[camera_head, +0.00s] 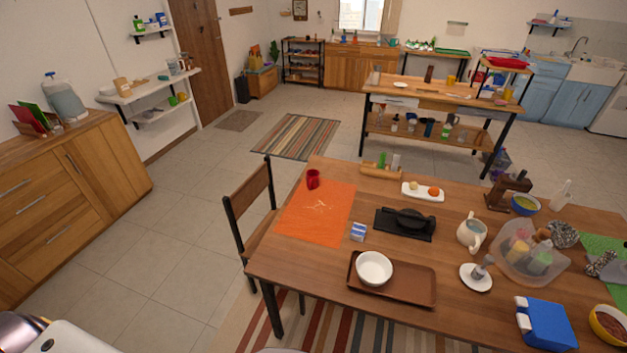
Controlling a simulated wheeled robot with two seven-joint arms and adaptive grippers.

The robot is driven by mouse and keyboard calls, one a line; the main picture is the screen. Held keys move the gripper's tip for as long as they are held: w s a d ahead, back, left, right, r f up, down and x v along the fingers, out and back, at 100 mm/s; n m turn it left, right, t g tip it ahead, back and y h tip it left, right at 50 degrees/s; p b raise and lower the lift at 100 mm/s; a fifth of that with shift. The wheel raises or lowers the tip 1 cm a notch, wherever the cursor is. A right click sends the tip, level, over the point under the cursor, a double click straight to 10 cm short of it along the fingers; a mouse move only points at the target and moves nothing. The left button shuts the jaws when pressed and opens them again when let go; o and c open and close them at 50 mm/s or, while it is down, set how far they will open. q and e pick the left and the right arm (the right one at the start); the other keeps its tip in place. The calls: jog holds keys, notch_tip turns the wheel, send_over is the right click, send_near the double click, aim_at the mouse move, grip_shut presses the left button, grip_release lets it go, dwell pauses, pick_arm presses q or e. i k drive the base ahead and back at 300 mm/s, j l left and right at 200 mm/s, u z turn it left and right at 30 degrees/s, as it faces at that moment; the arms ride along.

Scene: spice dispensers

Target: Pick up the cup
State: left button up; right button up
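A small red cup (313,179) stands upright on the near wooden table (330,268), at the far left part of its top. It is on or beside the far edge of an orange mat (316,212). Neither of my gripper's fingers shows in the head view, and both grippers are well away from the cup.
A wooden chair (250,215) stands at the table's left side. A brown tray (410,283) carries a white bowl (374,268). A rolling pin (381,172), a black press (405,224), a white pitcher (471,232) and a clear bin (530,253) stand farther right. The left floor is clear.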

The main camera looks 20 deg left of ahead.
aim_at(312, 175)
jog(key=j+z, duration=0.15)
jog(key=j, duration=0.3)
jog(key=k+j+z, duration=0.2)
jog(key=j, duration=0.2)
jog(key=j+z, duration=0.15)
jog(key=j, duration=0.3)
jog(key=k, duration=0.05)
